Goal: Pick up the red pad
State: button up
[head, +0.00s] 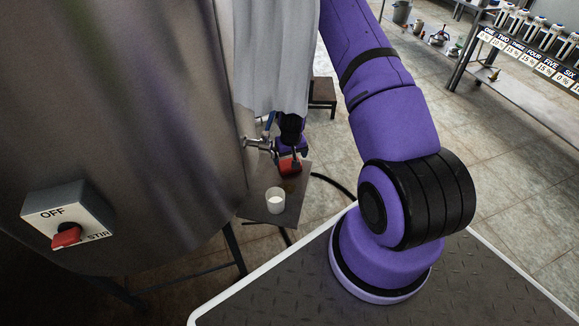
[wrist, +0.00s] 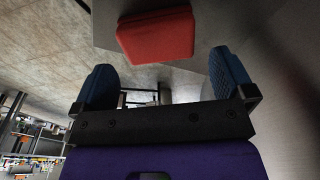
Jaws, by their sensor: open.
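The red pad (head: 289,167) is a small rounded red block near the tank's tap, at the far edge of a small grey stand. In the wrist view the red pad (wrist: 155,37) lies just beyond the fingertips, roughly centred between them. My gripper (wrist: 163,75) is open, with its two blue fingers apart and nothing between them. In the head view my gripper (head: 290,143) is right behind and above the pad, partly hidden by the tap and arm. I cannot tell whether the fingers touch the pad.
A white cup (head: 275,201) stands on the grey stand (head: 257,208), close in front of the pad. A metal tap (head: 259,144) sticks out of the steel tank (head: 120,130) beside my gripper. A grey cloth (head: 272,60) hangs above. A switch box (head: 68,215) is on the tank.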

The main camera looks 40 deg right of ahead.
aim_at(290, 163)
jog(key=shift+w+d+f, duration=0.15)
jog(key=shift+w+f, duration=0.05)
jog(key=shift+f, duration=1.1)
jog(key=shift+w+d+f, duration=0.1)
jog(key=shift+w+f, duration=0.05)
jog(key=shift+f, duration=1.1)
jog(key=c, duration=0.7)
jog(key=shift+r, duration=0.1)
jog(key=shift+s+d+r, duration=0.15)
jog(key=shift+s+r, duration=0.05)
jog(key=shift+r, duration=0.25)
notch_tip(290, 163, up, 6)
jog(key=shift+r, duration=0.15)
jog(key=s+d, duration=0.4)
jog(key=s, duration=0.1)
jog(key=s+d, duration=0.4)
jog(key=s, duration=0.1)
jog(key=s+d, duration=0.4)
jog(key=shift+s+d+f, duration=0.2)
jog(key=shift+s+d, duration=0.2)
